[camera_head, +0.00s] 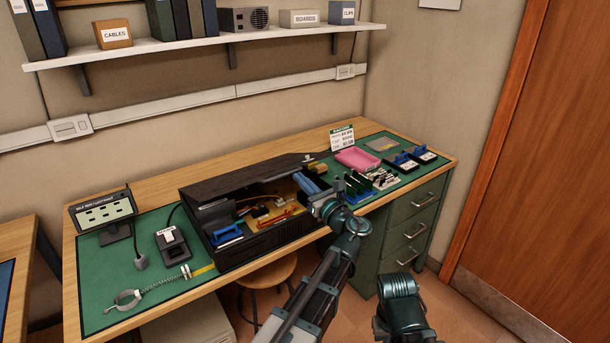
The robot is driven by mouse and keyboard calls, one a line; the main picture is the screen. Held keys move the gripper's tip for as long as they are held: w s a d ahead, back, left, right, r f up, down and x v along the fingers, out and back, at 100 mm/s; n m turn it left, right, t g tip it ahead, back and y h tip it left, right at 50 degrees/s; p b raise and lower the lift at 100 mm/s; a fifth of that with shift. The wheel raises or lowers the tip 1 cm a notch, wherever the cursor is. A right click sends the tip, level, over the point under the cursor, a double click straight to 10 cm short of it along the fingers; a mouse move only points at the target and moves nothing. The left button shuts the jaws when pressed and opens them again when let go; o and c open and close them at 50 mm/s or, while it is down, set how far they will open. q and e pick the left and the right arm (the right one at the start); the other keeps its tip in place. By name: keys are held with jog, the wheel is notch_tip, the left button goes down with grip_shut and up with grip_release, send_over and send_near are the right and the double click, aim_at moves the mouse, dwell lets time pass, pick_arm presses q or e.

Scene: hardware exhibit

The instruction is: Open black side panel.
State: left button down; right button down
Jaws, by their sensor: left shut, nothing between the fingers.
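A black computer case (282,237) lies on the green mat of the workbench. Its black side panel (240,182) is tilted up over the top, with a gap along the near side. Boards, orange parts and a blue-handled part (227,234) show inside. My left gripper (326,208) is shut and empty at the case's right end, in front of the blue parts there and below the panel's right end. I cannot tell whether it touches the case. My right gripper is not in view; only part of my right arm shows at the bottom.
A small screen (103,211), a black device (172,246) and a coiled wrist strap (128,299) lie left of the case. Circuit cards (358,185), a pink tray (357,158) and blue-handled units (402,161) stand to the right. A stool (268,272) is under the bench.

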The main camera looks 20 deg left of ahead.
pick_arm(q)
jog(key=w+a+r+g+h+p, duration=0.25)
jog(key=w+a+r+p, duration=0.3)
jog(key=r+p, duration=0.7)
jog(key=w+a+r+g+h+p, duration=0.3)
jog(key=a+r+p, duration=0.4)
jog(key=p, duration=1.1)
jog(key=w+a+r+t+p, duration=0.1)
jog(key=w+a+r+p, duration=0.5)
jog(key=w+a, duration=0.4)
jog(key=shift+w+a+r+p, duration=0.2)
jog(key=shift+w+a+p, duration=0.15)
jog(key=shift+a, duration=0.6)
jog(key=p+v, duration=0.6)
jog(key=v, duration=0.8)
jog(key=shift+a+f, duration=0.1)
jog(key=shift+f, duration=0.05)
